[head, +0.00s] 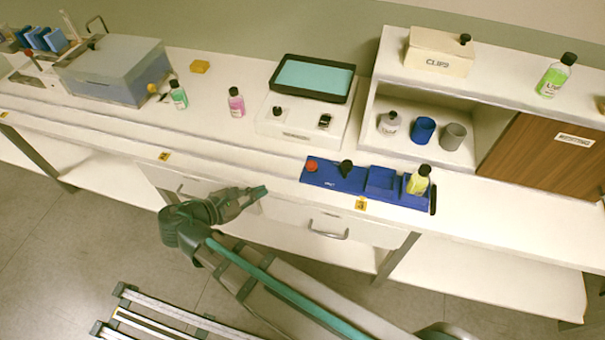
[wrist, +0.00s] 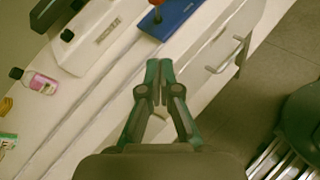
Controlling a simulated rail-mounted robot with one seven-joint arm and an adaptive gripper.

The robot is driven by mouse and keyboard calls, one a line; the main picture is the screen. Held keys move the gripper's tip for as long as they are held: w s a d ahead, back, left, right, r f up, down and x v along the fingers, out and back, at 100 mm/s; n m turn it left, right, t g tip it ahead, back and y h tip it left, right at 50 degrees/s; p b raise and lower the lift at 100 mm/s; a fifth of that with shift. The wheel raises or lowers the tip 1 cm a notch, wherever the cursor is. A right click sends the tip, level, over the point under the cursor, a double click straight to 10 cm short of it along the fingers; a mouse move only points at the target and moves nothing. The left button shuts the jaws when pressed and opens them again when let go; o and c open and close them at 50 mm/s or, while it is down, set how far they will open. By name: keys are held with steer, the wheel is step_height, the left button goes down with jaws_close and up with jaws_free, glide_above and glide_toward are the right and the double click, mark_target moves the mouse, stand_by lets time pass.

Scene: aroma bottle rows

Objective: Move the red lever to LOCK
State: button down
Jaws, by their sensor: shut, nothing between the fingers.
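A blue panel (head: 335,181) lies along the front edge of the bench. At its left end is a round red part (head: 312,165), which may be the red lever; a black knob (head: 346,167) stands to its right. No LOCK marking is readable. In the wrist view the red part (wrist: 156,2) is cut off by the top edge, on a corner of the blue panel (wrist: 180,18). My gripper (head: 263,190) is shut and empty, in front of the bench edge and left of the panel. Its closed fingertips show in the wrist view (wrist: 159,64), apart from the panel.
A bottle with yellow liquid (head: 418,181) stands at the panel's right end. A white device (head: 300,125) with a teal-topped tray sits behind the panel. A pink bottle (head: 236,102) stands further left. A drawer handle (head: 328,231) juts out below the bench edge.

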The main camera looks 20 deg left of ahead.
steer(key=shift+s+a+r, duration=0.1)
steer(key=shift+r, duration=0.2)
steer(key=p, duration=0.4)
glide_toward(313, 166)
steer(key=w+f, duration=0.1)
steer(key=f, duration=0.1)
steer(key=w+f, duration=0.3)
steer(key=shift+f, duration=0.3)
steer(key=shift+w+d+r, duration=0.2)
steer(key=shift+w+d, duration=0.4)
steer(key=shift+d, duration=0.15)
steer(key=shift+w+r, duration=0.1)
